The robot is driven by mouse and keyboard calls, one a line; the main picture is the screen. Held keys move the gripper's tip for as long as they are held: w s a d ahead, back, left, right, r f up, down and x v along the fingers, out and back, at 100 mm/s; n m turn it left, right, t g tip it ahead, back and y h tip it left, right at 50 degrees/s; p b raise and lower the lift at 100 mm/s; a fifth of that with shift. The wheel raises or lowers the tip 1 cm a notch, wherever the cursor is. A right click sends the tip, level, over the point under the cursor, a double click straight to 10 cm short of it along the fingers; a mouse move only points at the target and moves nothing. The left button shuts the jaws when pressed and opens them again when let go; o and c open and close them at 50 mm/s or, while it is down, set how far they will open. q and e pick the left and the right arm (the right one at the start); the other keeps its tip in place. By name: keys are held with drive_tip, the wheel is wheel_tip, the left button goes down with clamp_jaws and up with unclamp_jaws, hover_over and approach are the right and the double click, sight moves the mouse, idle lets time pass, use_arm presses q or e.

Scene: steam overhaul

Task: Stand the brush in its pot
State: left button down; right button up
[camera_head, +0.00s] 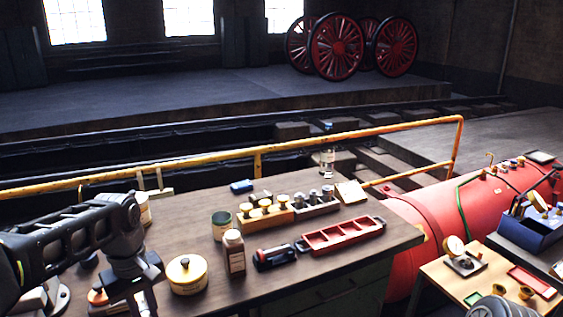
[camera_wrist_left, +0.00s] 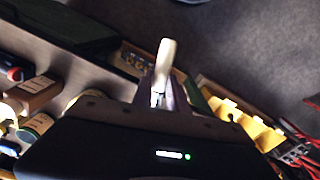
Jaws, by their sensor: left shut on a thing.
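My left gripper (camera_wrist_left: 163,98) is shut on the brush, whose pale wooden handle (camera_wrist_left: 166,58) sticks out beyond the fingers in the left wrist view. The brush's bristles are not visible. In the head view my left gripper (camera_head: 138,297) points down over the left end of the workbench, and its tips are cut off by the lower edge. Which vessel is the brush's pot I cannot tell. My right gripper is not in view.
A yellow rail (camera_head: 290,141) runs behind.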

use_arm(q)
drive_tip(key=w+d+f+m+b, duration=0.1)
drive_tip(key=w+d+f+m, duration=0.2)
drive_tip(key=d+f, duration=0.3)
drive_tip(key=w+d+f+m+b, duration=0.1)
drive_tip(key=w+d+f+m, duration=0.2)
drive_tip(key=d+f+m, duration=0.2)
drive_tip(key=shift+w+d+f+m, duration=0.25)
drive_tip(key=shift+d+f+m, duration=0.15)
drive_tip(key=shift+f+m, duration=0.1)
drive_tip(key=d, duration=1.2)
drive_tip(key=shift+d, duration=0.4)
drive_tip(key=shift+r, duration=0.1)
